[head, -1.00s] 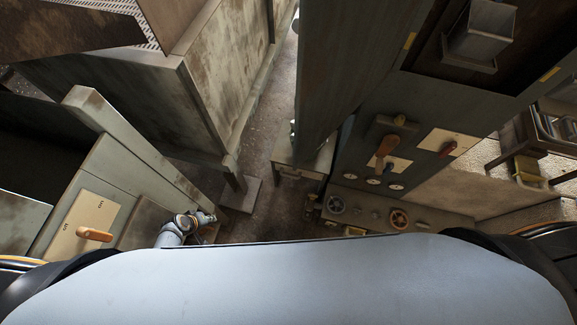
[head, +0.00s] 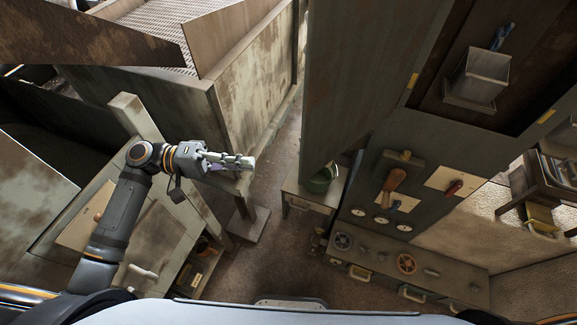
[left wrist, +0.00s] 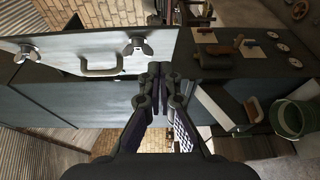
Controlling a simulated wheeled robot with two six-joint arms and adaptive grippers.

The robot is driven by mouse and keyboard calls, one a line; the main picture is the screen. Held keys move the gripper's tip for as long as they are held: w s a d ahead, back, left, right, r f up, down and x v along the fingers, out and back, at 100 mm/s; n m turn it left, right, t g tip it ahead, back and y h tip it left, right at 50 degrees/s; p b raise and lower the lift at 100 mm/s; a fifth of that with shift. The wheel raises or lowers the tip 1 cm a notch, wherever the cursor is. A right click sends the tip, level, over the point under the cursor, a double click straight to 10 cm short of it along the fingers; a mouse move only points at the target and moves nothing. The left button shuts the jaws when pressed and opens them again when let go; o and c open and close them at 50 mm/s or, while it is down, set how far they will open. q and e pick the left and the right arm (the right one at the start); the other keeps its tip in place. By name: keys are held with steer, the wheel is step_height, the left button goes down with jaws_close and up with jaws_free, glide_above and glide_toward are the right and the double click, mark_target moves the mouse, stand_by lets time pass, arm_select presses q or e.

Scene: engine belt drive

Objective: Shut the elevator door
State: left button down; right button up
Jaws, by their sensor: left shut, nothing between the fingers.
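A pale grey panel (left wrist: 105,58) with a bar handle and two wing nuts, which looks like the elevator door, shows in the left wrist view. It lies up and left of the fingers, along a dark grey casing (left wrist: 60,108). I cannot tell how far it stands open. In the head view a tall grey casing (head: 345,70) rises right of centre; no handled panel shows on its visible face. My left gripper (head: 248,162) is shut and empty, pointing right, apart from this casing. In the left wrist view its fingertips (left wrist: 160,70) are together beside the panel's right end.
A rusty-walled bin (head: 245,105) stands behind my left gripper. A control panel with levers (head: 395,180) and a bench with handwheels (head: 405,263) are at right. A green bucket (head: 322,180) sits by the casing. Open floor (head: 265,255) lies in the middle.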

arm_select(q)
steer(key=d+b, duration=0.1)
steer(key=d, duration=0.9)
steer(key=shift+s+r, duration=0.15)
steer(key=shift+r, duration=0.05)
steer(key=shift+s, duration=0.1)
